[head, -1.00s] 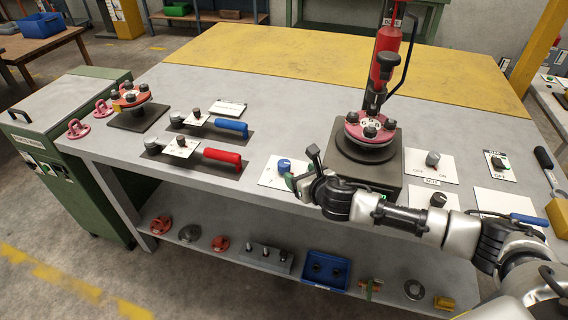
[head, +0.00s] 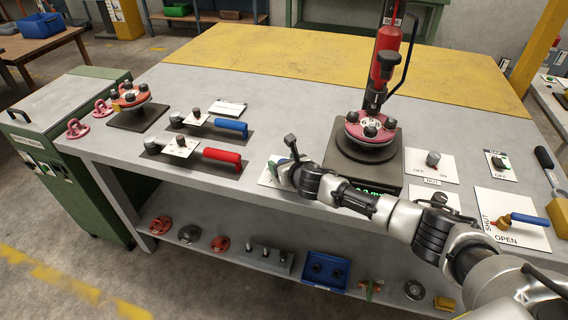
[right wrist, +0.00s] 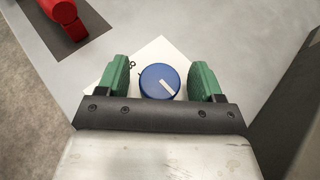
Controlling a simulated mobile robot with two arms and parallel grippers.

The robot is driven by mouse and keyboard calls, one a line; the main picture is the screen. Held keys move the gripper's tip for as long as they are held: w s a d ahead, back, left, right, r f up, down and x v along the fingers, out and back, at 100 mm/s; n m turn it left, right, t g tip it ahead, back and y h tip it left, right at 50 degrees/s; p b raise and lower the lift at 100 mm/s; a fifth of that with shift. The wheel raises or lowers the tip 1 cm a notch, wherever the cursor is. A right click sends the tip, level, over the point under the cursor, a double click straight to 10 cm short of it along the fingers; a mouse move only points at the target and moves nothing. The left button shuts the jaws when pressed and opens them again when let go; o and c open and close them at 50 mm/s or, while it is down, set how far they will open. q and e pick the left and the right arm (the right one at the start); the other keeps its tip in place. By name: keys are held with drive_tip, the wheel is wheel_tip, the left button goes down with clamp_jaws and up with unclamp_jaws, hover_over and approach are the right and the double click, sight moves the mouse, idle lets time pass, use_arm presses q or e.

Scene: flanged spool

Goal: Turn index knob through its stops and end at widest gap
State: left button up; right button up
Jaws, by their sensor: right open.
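The blue index knob (right wrist: 159,81) sits on a white plate (right wrist: 160,48) and bears a white pointer line slanting toward the lower right in the right wrist view. My right gripper (right wrist: 161,77) is open, its green fingers on either side of the knob with a small space at each side. In the head view my right gripper (head: 281,170) covers the knob, and only a corner of its plate (head: 266,180) shows. A pink flanged spool (head: 352,129) sits on the dark fixture (head: 343,160) under a red press. A green readout (head: 372,190) on the fixture's front is partly hidden by my arm. My left gripper is out of view.
Red-handled (head: 222,156) and blue-handled (head: 232,126) tools lie to the left. A NUT switch plate (head: 418,170) and a SHUT/OPEN valve (head: 512,218) are to the right. The yellow rear tabletop (head: 270,55) is mostly clear.

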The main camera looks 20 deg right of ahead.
drive_tip(key=shift+c, duration=0.5)
drive_tip(key=c, duration=0.8)
drive_tip(key=shift+c, duration=0.2)
drive_tip(key=shift+m+h, duration=0.4)
drive_tip(key=shift+h, duration=0.1)
drive_tip(key=m+h+p, duration=0.1)
drive_tip(key=m+h, duration=0.1)
drive_tip(key=h, duration=0.1)
drive_tip(key=shift+a+m, duration=0.15)
drive_tip(key=shift+m, duration=0.25)
drive_tip(key=m+h, duration=0.2)
drive_tip(key=h, duration=0.1)
drive_tip(key=shift+m+g, duration=0.3)
drive_tip(key=shift+m, duration=0.1)
drive_tip(key=m+g+h, duration=0.1)
drive_tip(key=m+h, duration=0.1)
drive_tip(key=shift+h, duration=0.4)
drive_tip(key=shift+m+g+h+b, duration=0.7)
drive_tip(key=shift+m+g+h, duration=0.65)
drive_tip(key=shift+m, duration=0.35)
